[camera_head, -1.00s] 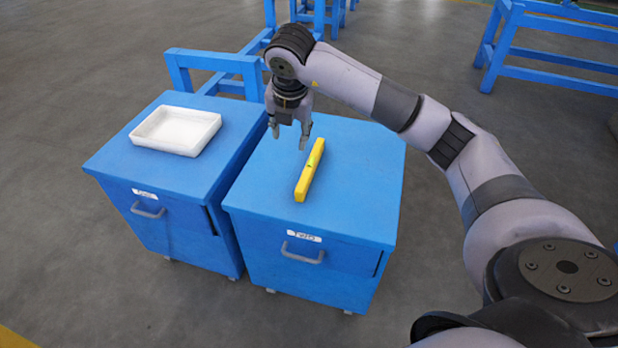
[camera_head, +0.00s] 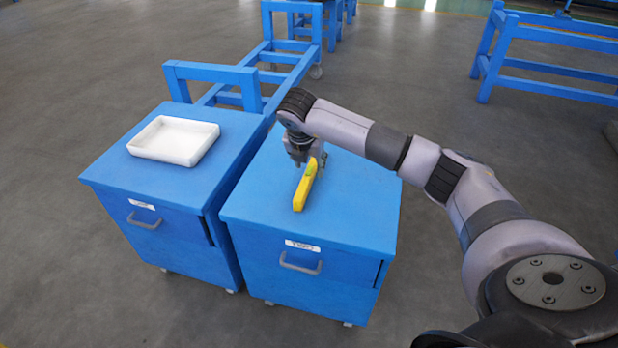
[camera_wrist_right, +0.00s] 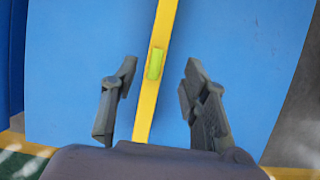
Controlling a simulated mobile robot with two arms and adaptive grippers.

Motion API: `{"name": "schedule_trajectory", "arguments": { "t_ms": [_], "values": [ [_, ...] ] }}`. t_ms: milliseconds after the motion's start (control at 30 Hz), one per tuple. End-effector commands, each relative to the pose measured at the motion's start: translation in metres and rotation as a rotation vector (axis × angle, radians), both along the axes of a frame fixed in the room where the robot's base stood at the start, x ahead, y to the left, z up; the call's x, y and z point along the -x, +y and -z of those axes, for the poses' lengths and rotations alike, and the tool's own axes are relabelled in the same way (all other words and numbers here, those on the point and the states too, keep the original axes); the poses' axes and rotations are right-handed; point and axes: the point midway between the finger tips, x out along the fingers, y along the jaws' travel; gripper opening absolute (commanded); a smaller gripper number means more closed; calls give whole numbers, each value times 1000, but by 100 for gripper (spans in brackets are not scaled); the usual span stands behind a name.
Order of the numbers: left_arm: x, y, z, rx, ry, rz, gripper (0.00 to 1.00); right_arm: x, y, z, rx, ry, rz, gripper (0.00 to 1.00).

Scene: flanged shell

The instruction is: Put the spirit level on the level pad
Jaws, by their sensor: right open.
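The yellow spirit level (camera_head: 302,192) lies on top of the blue cabinet marked TWO (camera_head: 345,205). Its green vial shows in the right wrist view, where the level (camera_wrist_right: 160,50) runs between my fingers. My right gripper (camera_head: 306,164) is over the far end of the level, fingers pointing down. In the right wrist view the right gripper (camera_wrist_right: 157,85) is open, with one finger on each side of the level and a gap on both sides. No level pad can be made out. My left gripper is not in view.
A white open tray (camera_head: 150,150) sits on the other blue cabinet (camera_head: 110,175), to the left. A narrow gap separates the cabinets. Blue frames (camera_head: 270,75) stand behind them. The cabinet top around the level is clear.

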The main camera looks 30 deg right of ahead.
Motion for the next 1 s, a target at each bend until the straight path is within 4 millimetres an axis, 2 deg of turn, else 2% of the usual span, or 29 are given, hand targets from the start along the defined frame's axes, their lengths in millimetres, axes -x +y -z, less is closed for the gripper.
{"name": "schedule_trajectory", "arguments": {
  "t_ms": [200, 300, 600, 1000],
  "values": [
    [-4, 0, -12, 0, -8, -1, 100, -9, -3, 34, 0, 5, 1, 42],
    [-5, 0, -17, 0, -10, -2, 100, -12, -7, 43, 0, 3, 1, 42],
    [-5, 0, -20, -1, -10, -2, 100, -13, -8, 46, 0, 2, -1, 42],
    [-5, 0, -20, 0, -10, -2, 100, -13, -8, 46, 0, 2, -1, 15]
  ]
}}
